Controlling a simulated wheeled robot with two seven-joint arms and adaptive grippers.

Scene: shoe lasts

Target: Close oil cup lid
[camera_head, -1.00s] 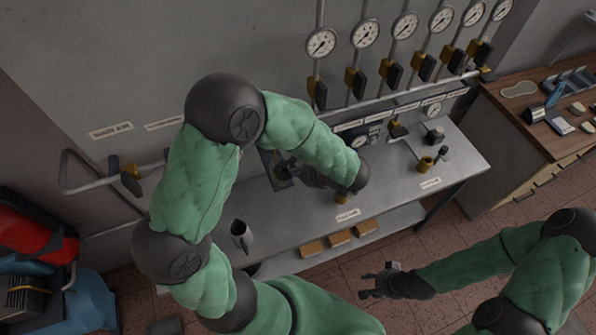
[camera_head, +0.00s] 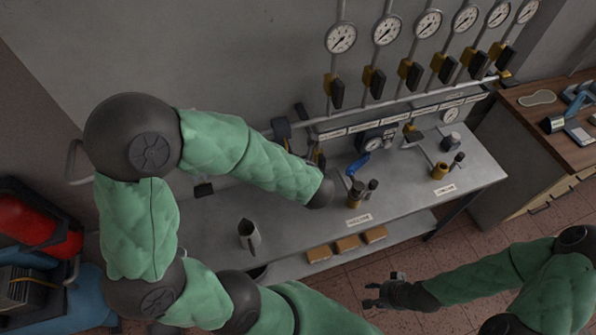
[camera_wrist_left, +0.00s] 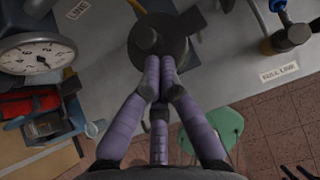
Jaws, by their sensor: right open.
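My left gripper (camera_wrist_left: 160,85) shows in the left wrist view, its purple fingers bunched at the near side of a dark round thing with a small round top (camera_wrist_left: 147,38). I cannot tell whether they touch it or how far they are closed. In the head view my left forearm covers that hand. A small yellow-and-dark cup fitting (camera_head: 355,192) stands by a label on the bench, and shows in the wrist view (camera_wrist_left: 290,38). A similar yellow cup (camera_head: 439,171) stands farther right. I cannot tell which thing is the oil cup lid. My right gripper (camera_head: 380,292) is open and empty over the floor.
The grey bench (camera_head: 205,230) bears a metal jug (camera_head: 249,237). A blue handle (camera_head: 358,163) and a gauge (camera_head: 372,142) are behind the first cup. Valves and several gauges line the wall. Brown blocks (camera_head: 347,244) lie on the lower shelf. A wooden workbench (camera_head: 520,120) is at right.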

